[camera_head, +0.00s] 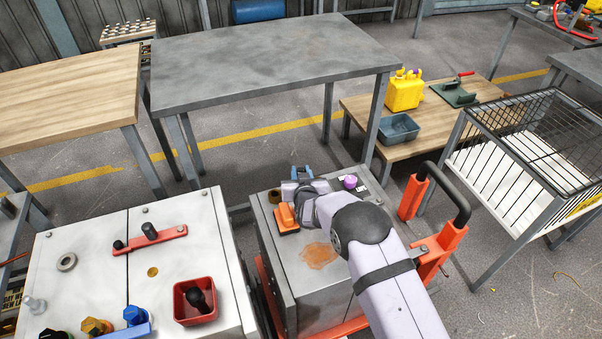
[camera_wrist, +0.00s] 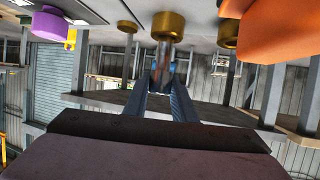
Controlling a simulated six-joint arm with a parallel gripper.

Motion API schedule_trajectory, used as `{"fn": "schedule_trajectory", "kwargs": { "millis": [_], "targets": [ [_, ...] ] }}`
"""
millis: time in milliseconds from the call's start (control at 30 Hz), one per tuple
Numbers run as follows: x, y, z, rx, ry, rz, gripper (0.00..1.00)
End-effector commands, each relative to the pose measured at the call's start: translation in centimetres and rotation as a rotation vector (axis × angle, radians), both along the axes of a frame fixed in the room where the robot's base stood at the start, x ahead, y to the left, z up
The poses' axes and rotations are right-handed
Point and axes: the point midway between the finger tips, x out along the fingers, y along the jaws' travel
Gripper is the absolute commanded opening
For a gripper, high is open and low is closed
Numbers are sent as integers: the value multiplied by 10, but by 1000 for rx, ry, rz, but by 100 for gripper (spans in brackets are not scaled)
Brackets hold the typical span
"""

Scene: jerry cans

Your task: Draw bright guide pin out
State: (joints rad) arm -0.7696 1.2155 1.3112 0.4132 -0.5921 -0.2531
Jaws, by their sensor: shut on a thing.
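The bright guide pin (camera_wrist: 166,54) is a shiny metal shank in the wrist view, which looks upside down. One end meets a gold collar (camera_wrist: 168,26) at the top of the picture. My gripper (camera_wrist: 162,82) is shut on the pin's other end, with both fingers reaching up to it. In the head view my gripper (camera_head: 303,173) is at the far edge of the grey cabinet top (camera_head: 290,265). The pin cannot be made out there, and my wrist covers part of the top. How deep the pin sits in the collar cannot be told.
An orange block (camera_head: 287,218) stands close beside my wrist on the cabinet. A purple knob (camera_head: 350,181) is to the right and another gold collar (camera_head: 274,196) to the left. A cart's orange handle (camera_head: 440,240) rises at the right. A grey table (camera_head: 260,65) stands behind.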

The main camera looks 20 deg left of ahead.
Motion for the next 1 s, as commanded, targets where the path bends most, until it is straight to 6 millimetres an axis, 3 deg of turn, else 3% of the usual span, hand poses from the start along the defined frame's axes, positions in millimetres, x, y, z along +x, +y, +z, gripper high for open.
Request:
{"fn": "schedule_trajectory", "kwargs": {
  "millis": [567, 1000],
  "targets": [
    [1, 0, 5, 2, -3, 0, 0],
    [0, 0, 22, 1, -2, 0, 0]
  ]
}}
